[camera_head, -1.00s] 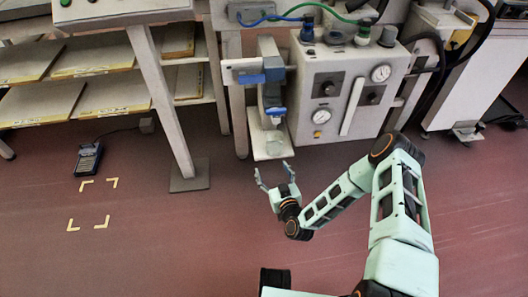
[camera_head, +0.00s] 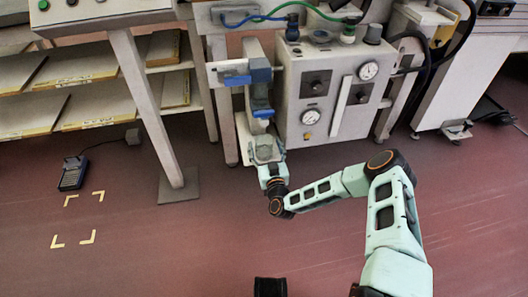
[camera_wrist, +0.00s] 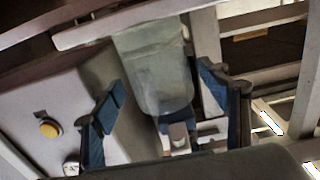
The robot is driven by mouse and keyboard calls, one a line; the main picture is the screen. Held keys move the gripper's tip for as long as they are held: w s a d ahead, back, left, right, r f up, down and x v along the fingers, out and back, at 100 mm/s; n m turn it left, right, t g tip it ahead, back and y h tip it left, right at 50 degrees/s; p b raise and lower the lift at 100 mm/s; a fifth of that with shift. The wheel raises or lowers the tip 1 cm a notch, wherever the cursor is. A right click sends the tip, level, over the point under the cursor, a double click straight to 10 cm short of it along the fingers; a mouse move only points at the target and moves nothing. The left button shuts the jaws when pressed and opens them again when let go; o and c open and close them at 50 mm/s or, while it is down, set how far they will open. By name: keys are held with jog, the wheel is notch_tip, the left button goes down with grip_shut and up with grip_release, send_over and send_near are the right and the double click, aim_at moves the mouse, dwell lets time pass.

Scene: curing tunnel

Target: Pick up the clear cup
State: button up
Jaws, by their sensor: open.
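The clear cup (camera_head: 265,147) stands on a small pale ledge (camera_head: 242,135) at the front of the machine. It also shows in the wrist view (camera_wrist: 158,75) as a greyish, see-through shape. My gripper (camera_head: 267,162) is at the cup, coming from the front. In the wrist view my gripper (camera_wrist: 162,88) has its two blue-padded fingers open, one on each side of the cup. A gap shows between the cup and the left finger; the right finger is closer, and I cannot tell if it touches.
A blue clamp-like part (camera_head: 260,75) hangs just above the cup. The grey machine box (camera_head: 328,90) with gauges stands close on the right. A table leg (camera_head: 145,105) and shelves (camera_head: 80,65) are on the left. Open red floor (camera_head: 180,245) lies in front.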

aim_at(264, 136)
jog(key=shift+w+a, duration=0.2)
jog(key=shift+w, duration=0.35)
jog(key=c, duration=1.4)
jog(key=shift+c, duration=0.2)
jog(key=shift+r, duration=0.2)
jog(key=shift+r+p, duration=0.95)
jog(key=shift+r, duration=0.8)
jog(key=p+v, duration=0.4)
jog(key=v, duration=1.3)
jog(key=shift+s+d, duration=0.15)
jog(key=shift+s, duration=0.25)
